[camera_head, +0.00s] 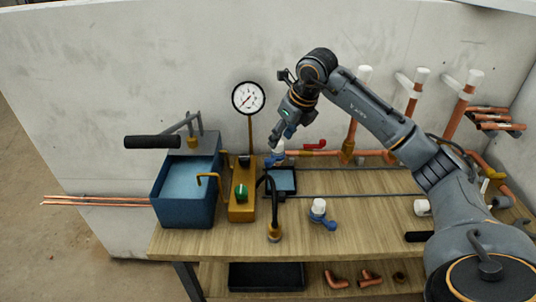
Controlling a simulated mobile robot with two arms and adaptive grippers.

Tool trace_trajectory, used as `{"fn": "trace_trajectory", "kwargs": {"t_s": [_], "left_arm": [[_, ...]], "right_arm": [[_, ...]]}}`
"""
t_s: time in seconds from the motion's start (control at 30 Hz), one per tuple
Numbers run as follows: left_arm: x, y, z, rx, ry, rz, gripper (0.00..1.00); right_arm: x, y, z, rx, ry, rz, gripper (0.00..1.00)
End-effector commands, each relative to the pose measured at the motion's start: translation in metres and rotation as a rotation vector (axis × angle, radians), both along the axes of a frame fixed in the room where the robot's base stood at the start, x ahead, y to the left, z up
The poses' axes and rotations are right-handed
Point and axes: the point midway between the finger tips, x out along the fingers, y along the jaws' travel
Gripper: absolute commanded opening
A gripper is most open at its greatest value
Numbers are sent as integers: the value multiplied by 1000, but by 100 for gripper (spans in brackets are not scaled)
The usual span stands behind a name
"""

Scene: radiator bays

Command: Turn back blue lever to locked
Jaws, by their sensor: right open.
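My right gripper (279,128) is open and points down and to the left at the back of the bench. Its fingertips are just above a white-capped valve with a blue lever (274,159), at the left end of the brass and copper pipe run along the wall. I cannot tell whether they touch it. A second blue lever (327,221) sits on a white-capped fitting (318,207) at the front middle of the bench, apart from the gripper. A red lever (315,145) is on the pipe right of the gripper. My left gripper is out of view.
A blue tank pump (184,208) with a black-handled lever stands at the left. A pressure gauge (248,98) rises from a brass block (242,205) with a green knob. White-capped copper risers (412,95) stand at the right. The wooden bench front (370,240) has free room.

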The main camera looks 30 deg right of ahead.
Motion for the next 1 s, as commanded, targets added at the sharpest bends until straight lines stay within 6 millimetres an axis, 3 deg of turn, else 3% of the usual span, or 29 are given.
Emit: {"fn": "trace_trajectory", "kwargs": {"t_s": [0.1,0.2,0.5,0.67,0.93,0.97,1.0], "left_arm": [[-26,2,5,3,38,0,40],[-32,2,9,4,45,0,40],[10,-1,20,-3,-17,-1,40],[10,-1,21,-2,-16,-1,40],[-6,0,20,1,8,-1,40],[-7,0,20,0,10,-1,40],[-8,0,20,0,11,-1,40]], "right_arm": [[9,4,-25,2,7,2,44],[18,6,-45,3,6,2,44],[37,11,-90,4,2,3,44],[41,11,-100,2,1,2,44],[41,11,-102,2,-1,3,44],[41,11,-102,2,-1,3,42],[41,11,-102,2,-1,3,34]]}}
